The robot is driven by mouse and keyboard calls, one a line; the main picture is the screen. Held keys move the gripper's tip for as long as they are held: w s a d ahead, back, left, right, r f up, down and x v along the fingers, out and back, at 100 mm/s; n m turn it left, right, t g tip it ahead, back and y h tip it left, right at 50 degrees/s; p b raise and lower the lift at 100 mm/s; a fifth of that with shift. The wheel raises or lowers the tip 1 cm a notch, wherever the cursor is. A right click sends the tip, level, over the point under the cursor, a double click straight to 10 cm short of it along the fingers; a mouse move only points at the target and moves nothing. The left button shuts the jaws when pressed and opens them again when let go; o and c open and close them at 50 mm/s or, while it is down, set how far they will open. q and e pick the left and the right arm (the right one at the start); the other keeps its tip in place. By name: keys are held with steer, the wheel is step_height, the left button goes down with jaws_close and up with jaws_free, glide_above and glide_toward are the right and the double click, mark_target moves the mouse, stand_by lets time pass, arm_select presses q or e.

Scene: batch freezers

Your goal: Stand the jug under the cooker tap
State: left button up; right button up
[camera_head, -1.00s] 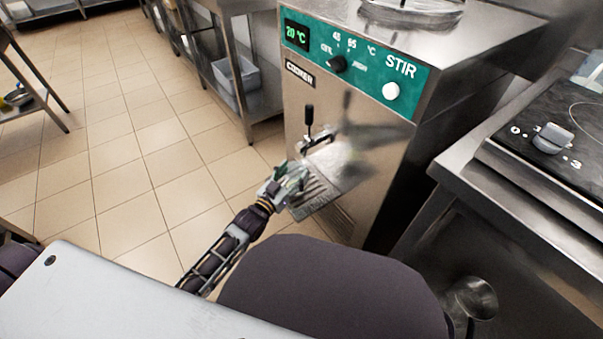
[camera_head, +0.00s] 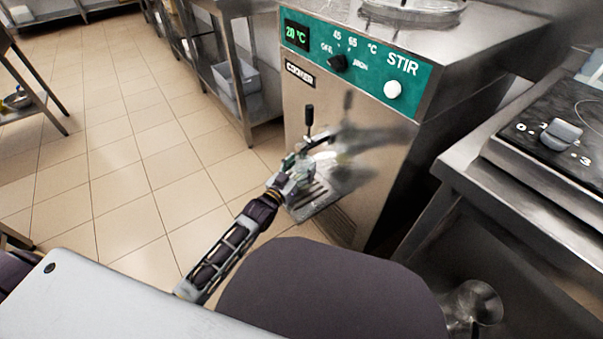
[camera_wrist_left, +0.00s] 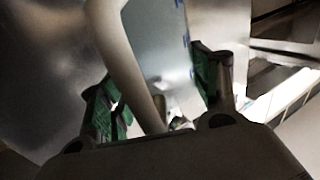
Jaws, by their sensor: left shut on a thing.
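The cooker (camera_head: 300,100) is a steel cabinet with a green panel. Its tap (camera_head: 320,138), with a black-knobbed lever, juts from the front above a slotted drip tray (camera_head: 318,198). My left gripper (camera_head: 296,172) is in front of the cooker, just below and left of the tap. In the left wrist view the left gripper's green-padded fingers (camera_wrist_left: 158,105) are on both sides of the pale jug handle (camera_wrist_left: 122,58). The translucent jug (camera_wrist_left: 160,45) with blue marks is beyond it. In the head view the jug is hard to make out. My right gripper is out of view.
A steel counter with a hob and knob (camera_head: 560,135) stands to the right. A steel shelf unit with a grey bin (camera_head: 237,78) is behind, left of the cooker. Tiled floor (camera_head: 140,150) is clear at the left.

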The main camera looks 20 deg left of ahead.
arm_select(q)
steer(key=shift+w+d, duration=0.1)
steer(key=shift+w, duration=0.2)
steer(key=shift+f+b, duration=1.25)
steer(key=shift+f, duration=0.5)
steer(key=shift+f, duration=0.1)
steer(key=o, duration=1)
